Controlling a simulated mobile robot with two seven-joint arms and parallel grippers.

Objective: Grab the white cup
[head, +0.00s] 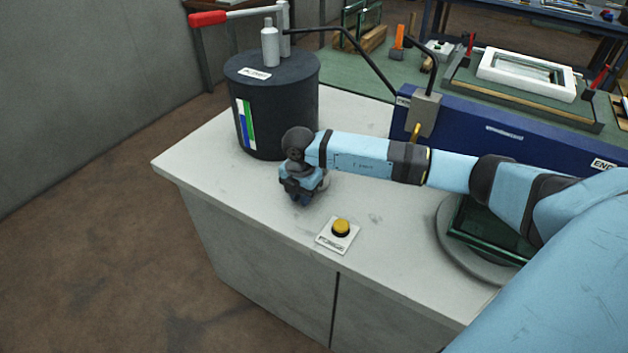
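My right gripper (303,198) points down over the pale countertop (375,215), just in front of the black drum. Its fingers are small and dark here, so I cannot tell whether they are open or shut. No white cup can be clearly made out. A faint pale edge shows just right of the gripper, mostly hidden behind it, and I cannot tell what it belongs to. My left gripper is not in view.
A black drum (275,115) with white bottle-like parts and a red-handled lever (207,18) stands behind the gripper. A yellow button (341,228) sits in front. A round plate (450,235) with dark glass lies right. The counter's left end is clear.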

